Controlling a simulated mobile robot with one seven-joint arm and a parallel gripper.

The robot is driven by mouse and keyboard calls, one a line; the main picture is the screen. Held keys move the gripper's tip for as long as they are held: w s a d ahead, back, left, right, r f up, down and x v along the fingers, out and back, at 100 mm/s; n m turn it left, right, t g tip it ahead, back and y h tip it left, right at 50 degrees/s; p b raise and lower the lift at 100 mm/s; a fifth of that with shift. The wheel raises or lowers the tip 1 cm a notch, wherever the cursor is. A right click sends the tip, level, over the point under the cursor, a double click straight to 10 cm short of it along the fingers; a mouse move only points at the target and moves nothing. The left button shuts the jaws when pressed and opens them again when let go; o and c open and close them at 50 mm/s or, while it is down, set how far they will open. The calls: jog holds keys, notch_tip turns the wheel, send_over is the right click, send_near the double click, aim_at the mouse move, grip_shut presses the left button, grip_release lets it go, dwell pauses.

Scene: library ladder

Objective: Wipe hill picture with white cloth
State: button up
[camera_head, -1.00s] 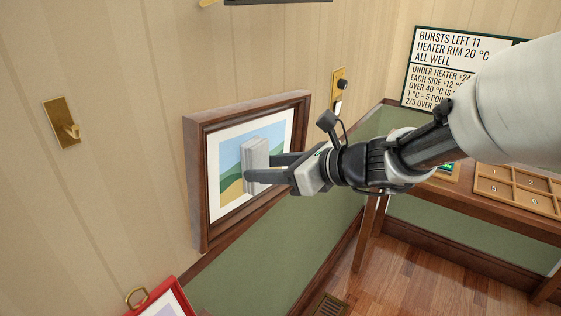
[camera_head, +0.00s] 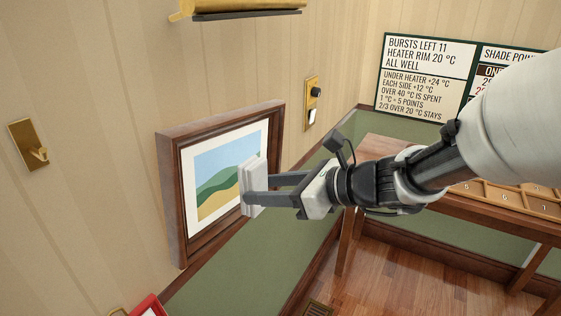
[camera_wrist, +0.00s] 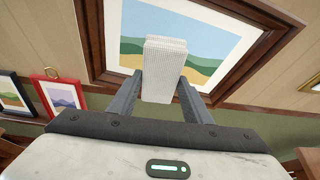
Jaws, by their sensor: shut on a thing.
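The hill picture (camera_head: 217,182) hangs on the wall in a brown wooden frame, with green and tan hills under a blue sky. It also shows in the wrist view (camera_wrist: 185,38). My gripper (camera_head: 256,196) is shut on the white cloth (camera_head: 253,183), a folded block between the fingers. The cloth is at the right side of the picture in the head view, over its mat border; I cannot tell whether it touches the surface. In the wrist view the cloth (camera_wrist: 164,68) covers the lower middle of the picture.
A brass hook (camera_head: 29,144) is at left and a brass switch plate (camera_head: 312,103) at right. A brass lamp (camera_head: 240,8) is above. A wooden table (camera_head: 365,150) with a numbered tray stands right, near a text board (camera_head: 425,80).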

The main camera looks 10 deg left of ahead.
jog(key=shift+d, duration=0.25)
jog(key=shift+s+d, duration=0.3)
jog(key=shift+d, duration=0.35)
jog(key=shift+s+d, duration=0.3)
jog(key=shift+d, duration=0.35)
